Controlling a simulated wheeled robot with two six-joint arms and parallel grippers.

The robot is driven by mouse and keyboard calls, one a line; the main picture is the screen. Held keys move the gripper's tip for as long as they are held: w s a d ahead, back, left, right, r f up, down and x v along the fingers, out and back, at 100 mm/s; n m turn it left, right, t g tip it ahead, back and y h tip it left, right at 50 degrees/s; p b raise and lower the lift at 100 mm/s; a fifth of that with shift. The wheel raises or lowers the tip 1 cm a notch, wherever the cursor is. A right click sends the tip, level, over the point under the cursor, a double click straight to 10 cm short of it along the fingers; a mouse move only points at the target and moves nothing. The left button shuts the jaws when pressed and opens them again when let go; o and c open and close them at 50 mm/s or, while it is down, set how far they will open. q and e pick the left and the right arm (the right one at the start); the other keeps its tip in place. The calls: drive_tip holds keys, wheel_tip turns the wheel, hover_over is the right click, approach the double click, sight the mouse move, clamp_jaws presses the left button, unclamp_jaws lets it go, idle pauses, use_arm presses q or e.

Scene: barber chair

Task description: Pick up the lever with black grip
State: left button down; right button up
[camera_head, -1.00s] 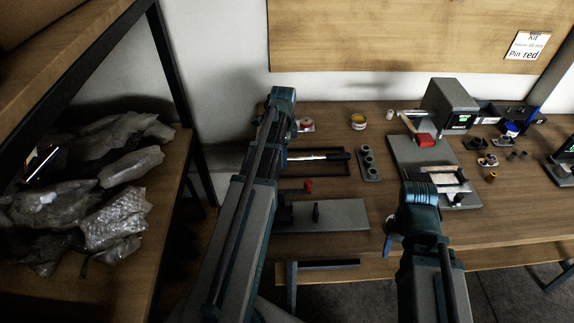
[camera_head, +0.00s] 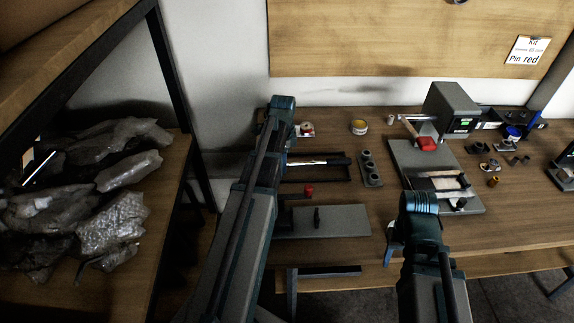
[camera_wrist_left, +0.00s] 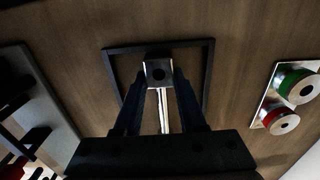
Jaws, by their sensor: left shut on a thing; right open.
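The lever lies in a black rectangular frame (camera_head: 318,181) on the bench. Its pale rod (camera_head: 305,162) is on the left and its black grip (camera_head: 341,161) on the right. In the head view my left forearm hides those fingers. My right gripper (camera_head: 419,204) is open, near the bench's front edge, its fingers mostly hidden.
A grey plate (camera_head: 345,219) with a black post and a red piece (camera_head: 309,190) lie in front of the frame. A holder with several grey rings (camera_head: 370,168) stands to its right. A grey press (camera_head: 451,108) stands further right.

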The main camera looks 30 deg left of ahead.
use_arm(q)
drive_tip(key=shift+r, duration=0.15)
drive_tip(key=shift+r+p, duration=0.55)
drive_tip(key=shift+p, duration=0.2)
wheel_tip(320, 180, up, 3)
drive_tip(key=p, duration=0.3)
drive_tip(key=d, duration=1)
drive_tip(key=w+d, duration=0.1)
drive_tip(key=d, duration=0.5)
drive_tip(key=shift+r+p, duration=0.3)
